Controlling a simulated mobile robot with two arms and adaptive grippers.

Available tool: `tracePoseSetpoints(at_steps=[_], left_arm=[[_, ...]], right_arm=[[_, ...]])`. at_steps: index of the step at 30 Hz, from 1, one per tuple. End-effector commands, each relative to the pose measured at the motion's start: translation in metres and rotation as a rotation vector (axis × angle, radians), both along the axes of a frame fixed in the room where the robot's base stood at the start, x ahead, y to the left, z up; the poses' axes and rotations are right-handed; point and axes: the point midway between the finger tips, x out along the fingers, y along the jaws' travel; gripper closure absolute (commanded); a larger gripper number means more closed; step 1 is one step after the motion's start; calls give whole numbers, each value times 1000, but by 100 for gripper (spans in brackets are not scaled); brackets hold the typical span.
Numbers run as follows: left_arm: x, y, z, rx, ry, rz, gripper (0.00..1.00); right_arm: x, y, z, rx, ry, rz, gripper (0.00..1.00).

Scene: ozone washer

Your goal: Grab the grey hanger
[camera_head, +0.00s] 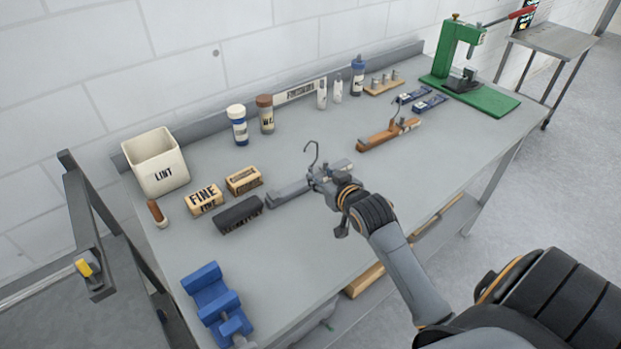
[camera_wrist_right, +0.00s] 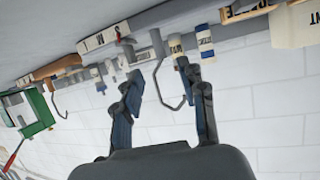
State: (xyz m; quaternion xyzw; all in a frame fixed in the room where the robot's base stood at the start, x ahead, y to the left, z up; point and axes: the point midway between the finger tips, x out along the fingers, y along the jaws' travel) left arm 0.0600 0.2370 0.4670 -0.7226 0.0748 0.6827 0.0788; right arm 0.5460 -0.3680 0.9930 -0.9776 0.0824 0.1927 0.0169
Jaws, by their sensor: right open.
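The grey hanger (camera_head: 288,194) lies on the workbench, with its thin wire hook (camera_head: 311,150) standing up. My right gripper (camera_head: 318,174) is over the hanger's right part, beside the hook, and hides some of the bar. In the right wrist view the two fingers of my right gripper (camera_wrist_right: 163,82) are spread apart. The hook of the grey hanger (camera_wrist_right: 183,101) shows between them. I cannot tell whether a finger touches the hanger. My left gripper is not in view.
A wooden hanger (camera_head: 385,138) lies to the right. The black brush block (camera_head: 238,215), FINE block (camera_head: 203,200) and LINT bin (camera_head: 157,163) stand left. A blue clamp-like tool (camera_head: 215,300) is near the front left. The bench (camera_head: 285,265) is clear in front of the hanger.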

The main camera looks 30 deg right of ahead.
Motion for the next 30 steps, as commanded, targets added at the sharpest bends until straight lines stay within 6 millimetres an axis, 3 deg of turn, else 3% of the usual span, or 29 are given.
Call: tracePoseSetpoints(at_steps=[4, 13, 21, 30], left_arm=[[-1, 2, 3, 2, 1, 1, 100], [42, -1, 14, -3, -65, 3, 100], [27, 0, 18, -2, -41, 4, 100], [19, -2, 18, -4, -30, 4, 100]], right_arm=[[16, -3, -6, 0, 0, -1, 59], [36, -5, -14, -1, 1, 0, 59], [64, -9, -29, 0, 1, 0, 59], [67, -9, -31, -1, 0, 0, 59]])
